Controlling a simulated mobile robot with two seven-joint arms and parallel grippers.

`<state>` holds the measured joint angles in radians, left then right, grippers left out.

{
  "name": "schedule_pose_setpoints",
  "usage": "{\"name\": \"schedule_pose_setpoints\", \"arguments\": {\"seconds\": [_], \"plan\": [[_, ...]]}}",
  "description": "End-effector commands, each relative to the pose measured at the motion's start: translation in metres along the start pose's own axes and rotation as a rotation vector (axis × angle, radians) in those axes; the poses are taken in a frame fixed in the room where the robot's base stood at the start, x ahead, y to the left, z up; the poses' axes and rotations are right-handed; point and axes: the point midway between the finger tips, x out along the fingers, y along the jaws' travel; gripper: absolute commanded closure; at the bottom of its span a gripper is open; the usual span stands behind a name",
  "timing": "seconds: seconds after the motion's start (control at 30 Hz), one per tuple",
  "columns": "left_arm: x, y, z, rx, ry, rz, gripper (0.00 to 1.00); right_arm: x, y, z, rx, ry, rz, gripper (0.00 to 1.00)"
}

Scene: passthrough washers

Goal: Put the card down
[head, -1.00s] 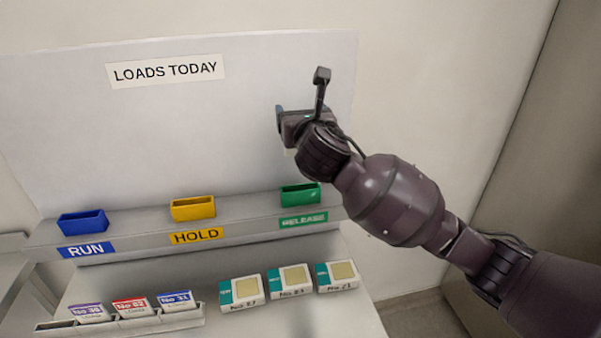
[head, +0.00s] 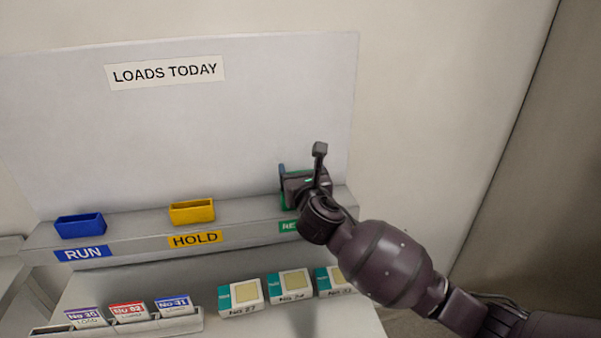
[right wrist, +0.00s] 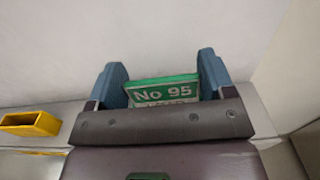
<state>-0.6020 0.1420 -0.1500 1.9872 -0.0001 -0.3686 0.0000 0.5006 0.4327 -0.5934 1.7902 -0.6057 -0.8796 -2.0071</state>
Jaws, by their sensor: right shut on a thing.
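The card (right wrist: 163,95) has a green band reading "No 95" and sits between the blue fingers of my right gripper in the right wrist view. My right gripper (head: 291,180) is shut on it, at the RELEASE end of the shelf in the head view. The green holder there is mostly hidden behind my gripper, so I cannot tell whether the card's lower edge is inside it. The green RELEASE label (head: 287,227) is partly covered by my arm. My left gripper is not in view.
The blue holder (head: 80,225) above RUN and the yellow holder (head: 192,212) above HOLD look empty. Below, a rack (head: 190,322) holds three cards at left, and three white-and-teal boxes (head: 240,297) stand at right. The board (head: 200,130) rises behind the shelf.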

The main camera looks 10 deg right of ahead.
Motion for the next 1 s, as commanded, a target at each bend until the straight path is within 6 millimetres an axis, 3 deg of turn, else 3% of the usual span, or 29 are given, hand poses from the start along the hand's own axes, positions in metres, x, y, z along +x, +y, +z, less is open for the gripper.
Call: {"name": "schedule_pose_setpoints", "arguments": {"seconds": [0.37,0.4,0.53,0.87,1.0], "plan": [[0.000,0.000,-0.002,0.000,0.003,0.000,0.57,0.000,0.000,-0.003,0.000,-0.001,0.001,0.48],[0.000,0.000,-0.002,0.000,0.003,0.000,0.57,0.000,0.000,-0.003,0.000,-0.001,0.001,0.21],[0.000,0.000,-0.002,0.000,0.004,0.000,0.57,0.000,0.000,-0.003,0.000,-0.001,0.001,0.01],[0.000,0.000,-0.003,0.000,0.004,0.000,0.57,0.000,0.000,0.002,0.000,-0.002,0.000,0.00],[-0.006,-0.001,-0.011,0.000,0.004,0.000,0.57,-0.015,0.000,0.003,-0.001,-0.001,0.000,0.00]]}}
